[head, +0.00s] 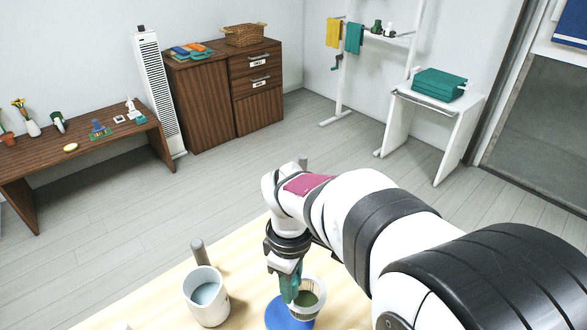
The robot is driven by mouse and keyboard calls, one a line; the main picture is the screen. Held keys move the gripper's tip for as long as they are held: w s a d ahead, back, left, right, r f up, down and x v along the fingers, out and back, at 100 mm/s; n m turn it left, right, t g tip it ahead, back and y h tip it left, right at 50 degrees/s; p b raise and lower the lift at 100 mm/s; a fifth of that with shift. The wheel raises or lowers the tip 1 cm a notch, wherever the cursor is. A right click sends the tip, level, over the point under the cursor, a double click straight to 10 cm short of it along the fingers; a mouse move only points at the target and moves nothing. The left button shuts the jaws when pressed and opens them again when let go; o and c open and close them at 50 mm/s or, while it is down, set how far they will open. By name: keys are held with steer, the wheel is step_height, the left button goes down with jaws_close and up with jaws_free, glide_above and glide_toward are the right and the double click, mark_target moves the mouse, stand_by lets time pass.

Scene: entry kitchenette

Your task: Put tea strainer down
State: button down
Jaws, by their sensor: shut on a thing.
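The tea strainer (318,289) looks like a small white basket with green inside. It is at the bottom of the head view, right of my gripper's teal fingers. My gripper (290,293) points down and is shut on the strainer's near-left side. A round blue dish (278,318) lies below and left of the strainer; the strainer overlaps it in the picture. I cannot tell whether the strainer touches the dish or hangs above it. My fingers hide part of the strainer's side.
A white mug (207,312) with pale blue-grey contents stands on the light wooden table (150,300), left of my gripper. A grey cylinder (199,252) stands behind the mug. The table between mug and dish is clear. My arm hides the table's right side.

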mark_target(304, 289)
steer(key=a+f, duration=0.3)
steer(key=f, duration=0.3)
steer(key=shift+w+a, duration=0.15)
steer(key=shift+a, duration=0.05)
steer(key=shift+f, duration=0.1)
steer(key=c, duration=0.6)
jaws_free()
